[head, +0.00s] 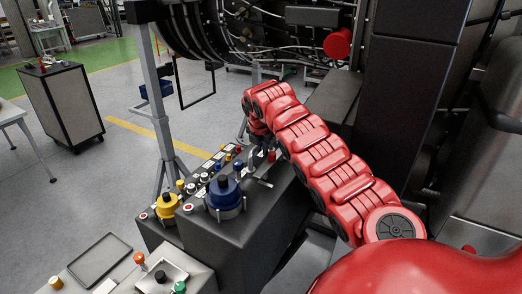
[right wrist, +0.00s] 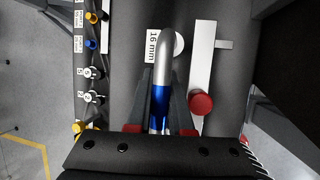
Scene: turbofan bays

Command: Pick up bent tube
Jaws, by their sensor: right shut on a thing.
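The bent tube (right wrist: 162,68), silver at one end and blue at the other, shows in the right wrist view between the dark fingers of my right gripper (right wrist: 162,98). The gripper is shut on the tube. A "16 mm" label (right wrist: 151,46) and a round white spot lie beside the tube's silver end on the dark bench top. In the head view my right gripper (head: 257,154) points down at the bench top from the end of the red arm. The tube cannot be made out clearly there. My left gripper is not in view.
The dark bench (head: 240,240) carries a blue round fixture (head: 225,193), a yellow one (head: 167,205) and a row of small fittings. In the right wrist view a red knob (right wrist: 201,103) sits close right of the gripper. A dark column (head: 405,90) stands at right.

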